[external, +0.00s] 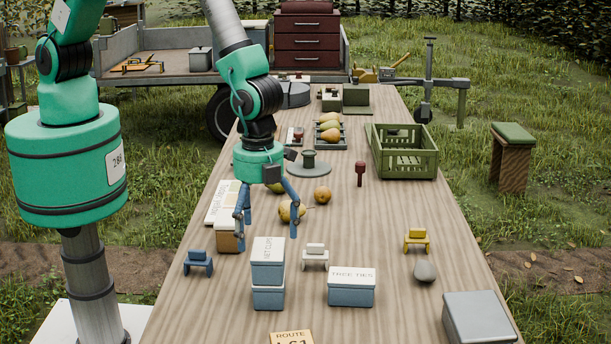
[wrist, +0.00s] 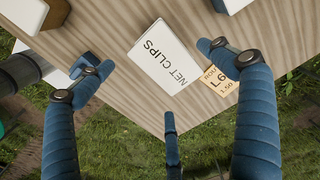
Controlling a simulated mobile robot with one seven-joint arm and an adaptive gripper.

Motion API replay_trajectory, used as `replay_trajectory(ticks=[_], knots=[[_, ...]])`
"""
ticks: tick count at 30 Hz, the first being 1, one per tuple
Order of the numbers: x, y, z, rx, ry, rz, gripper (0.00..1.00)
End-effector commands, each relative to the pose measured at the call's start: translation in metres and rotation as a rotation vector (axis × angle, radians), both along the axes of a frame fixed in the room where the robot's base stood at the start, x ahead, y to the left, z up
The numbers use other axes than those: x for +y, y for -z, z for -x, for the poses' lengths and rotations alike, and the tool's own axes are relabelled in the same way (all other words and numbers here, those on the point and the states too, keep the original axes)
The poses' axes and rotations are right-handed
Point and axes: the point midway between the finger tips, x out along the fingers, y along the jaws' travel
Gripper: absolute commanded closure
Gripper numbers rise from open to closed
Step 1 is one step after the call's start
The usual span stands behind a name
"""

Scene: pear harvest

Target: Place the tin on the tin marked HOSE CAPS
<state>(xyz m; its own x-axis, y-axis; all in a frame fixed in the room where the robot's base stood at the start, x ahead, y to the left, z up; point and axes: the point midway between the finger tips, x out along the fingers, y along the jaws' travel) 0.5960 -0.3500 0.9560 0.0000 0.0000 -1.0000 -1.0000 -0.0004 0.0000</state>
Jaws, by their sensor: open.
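A blue tin with a white lid marked NET CLIPS (external: 268,260) stands on another blue tin (external: 268,297), whose lid is covered. The NET CLIPS lid (wrist: 160,60) also shows in the wrist view. A blue tin marked TREE TIES (external: 352,290) stands to the right of the stack. No HOSE CAPS marking is readable. My gripper (external: 267,227) is open and empty, just behind and above the NET CLIPS tin. In the wrist view, the fingers of my gripper (wrist: 145,68) are spread apart with that lid between and beyond them.
A tan box (external: 228,240) stands behind the stack at left. Small blue (external: 198,262), white (external: 315,256) and yellow (external: 417,239) bench-like pieces stand nearby. A grey stone (external: 425,271), a grey box (external: 478,318) and a ROUTE card (external: 291,337) lie around. A green crate (external: 404,155) stands farther back.

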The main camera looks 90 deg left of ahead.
Motion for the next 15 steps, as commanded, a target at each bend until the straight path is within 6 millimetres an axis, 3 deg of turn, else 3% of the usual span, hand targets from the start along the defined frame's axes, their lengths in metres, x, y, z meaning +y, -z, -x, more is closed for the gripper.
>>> replay_trajectory(ticks=[6,15], knots=[[0.000,-0.035,-0.001,-0.002,0.000,0.002,0.07],[0.000,-0.065,0.000,0.000,0.000,0.000,0.07]])
